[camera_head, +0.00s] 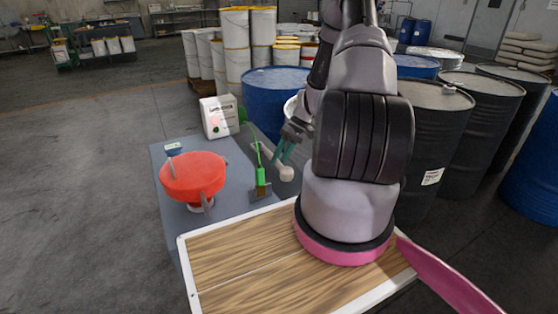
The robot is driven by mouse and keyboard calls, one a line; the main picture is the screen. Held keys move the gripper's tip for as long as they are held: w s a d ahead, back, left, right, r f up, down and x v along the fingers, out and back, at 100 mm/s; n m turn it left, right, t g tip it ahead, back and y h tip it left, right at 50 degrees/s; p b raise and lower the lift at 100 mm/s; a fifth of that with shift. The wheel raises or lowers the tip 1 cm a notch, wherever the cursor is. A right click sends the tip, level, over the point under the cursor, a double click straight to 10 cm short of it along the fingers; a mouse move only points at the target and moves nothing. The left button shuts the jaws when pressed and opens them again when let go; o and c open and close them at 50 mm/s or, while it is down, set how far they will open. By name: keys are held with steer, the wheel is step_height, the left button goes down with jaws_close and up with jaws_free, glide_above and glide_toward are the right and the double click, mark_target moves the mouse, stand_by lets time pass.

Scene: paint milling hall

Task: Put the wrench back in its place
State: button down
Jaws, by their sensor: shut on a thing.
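My gripper (281,153) reaches down from the arm over the far right part of the grey table (228,203). Its teal fingers are shut at a pale, beige tool with a rounded end, which looks like the wrench (286,174). The tool slants from upper left to lower right, close to the tabletop. I cannot tell whether it touches the table. The fingers partly cover its middle. No marked place for the wrench can be made out.
A red round-topped object (193,175) stands on the table's left. Blue drums (272,90) and black drums (434,135) crowd behind and right; floor is clear left.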

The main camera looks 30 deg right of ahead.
steer(key=shift+f, duration=0.8)
stand_by(1.1)
steer(key=shift+r, duration=0.75)
steer(key=shift+f, duration=0.15)
steer(key=shift+f, duration=0.7)
stand_by(0.7)
steer(key=c, duration=0.5)
jaws_free()
steer(key=shift+c, duration=0.2)
